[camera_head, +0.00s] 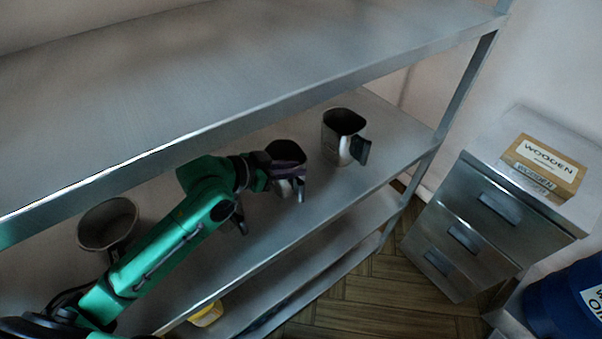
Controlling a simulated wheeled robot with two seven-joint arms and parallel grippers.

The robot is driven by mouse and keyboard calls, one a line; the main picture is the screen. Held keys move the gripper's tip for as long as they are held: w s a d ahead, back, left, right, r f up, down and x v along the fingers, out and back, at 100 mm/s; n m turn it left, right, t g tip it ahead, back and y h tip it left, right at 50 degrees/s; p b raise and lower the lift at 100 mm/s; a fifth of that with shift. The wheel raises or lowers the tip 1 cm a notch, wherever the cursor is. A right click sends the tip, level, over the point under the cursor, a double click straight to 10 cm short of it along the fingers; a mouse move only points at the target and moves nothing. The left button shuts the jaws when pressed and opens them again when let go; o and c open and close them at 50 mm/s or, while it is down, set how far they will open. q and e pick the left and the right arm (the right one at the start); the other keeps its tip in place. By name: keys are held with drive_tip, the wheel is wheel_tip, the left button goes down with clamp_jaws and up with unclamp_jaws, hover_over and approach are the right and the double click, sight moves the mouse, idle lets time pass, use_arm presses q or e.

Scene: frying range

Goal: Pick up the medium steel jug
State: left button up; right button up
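A middle jug (287,150) is largely covered by my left gripper (288,178). A third jug (338,139) stands upright to the right, with its dark handle facing right and toward me. Which one is the medium jug is hard to tell by size. My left gripper is at the front side of the middle jug, overlapping it in the picture; whether its fingers are closed on it is hidden. My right gripper is out of view.
The upper shelf (240,70) overhangs the jugs from behind and above. A shelf post (468,85) stands at the right. Beyond it are a drawer cabinet (450,240) with a wooden-labelled box (545,165) and a blue drum (565,305). A yellow thing (206,315) lies lower down.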

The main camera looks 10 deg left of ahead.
use_arm(q)
drive_tip(key=shift+v, duration=0.75)
clamp_jaws()
drive_tip(key=shift+f, duration=0.1)
drive_tip(key=shift+w, duration=0.1)
idle(0.4)
